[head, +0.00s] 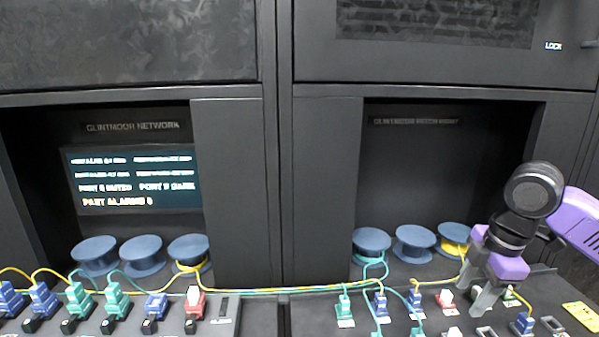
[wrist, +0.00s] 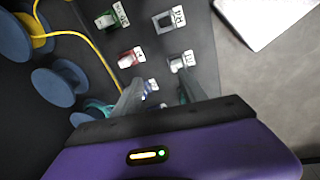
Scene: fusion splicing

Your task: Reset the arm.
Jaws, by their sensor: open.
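My gripper (head: 481,283), purple and black with grey fingers, hangs over the right-hand panel (head: 303,318) in the head view. Its fingers point down near a red and white connector (head: 446,298) and a green one. In the wrist view my gripper (wrist: 160,95) has its two fingers apart with nothing held between them. A red connector (wrist: 128,58) and a labelled white connector (wrist: 181,62) lie just beyond the fingertips. Whether a finger touches any connector I cannot tell.
Blue spools (head: 415,243) stand in the right recess, others (head: 141,255) in the left. Yellow and teal cables (head: 310,289) run between the panels. The left panel (head: 225,327) holds several plugs. A lit screen (head: 132,180) is at left. A yellow label (head: 582,316) is at far right.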

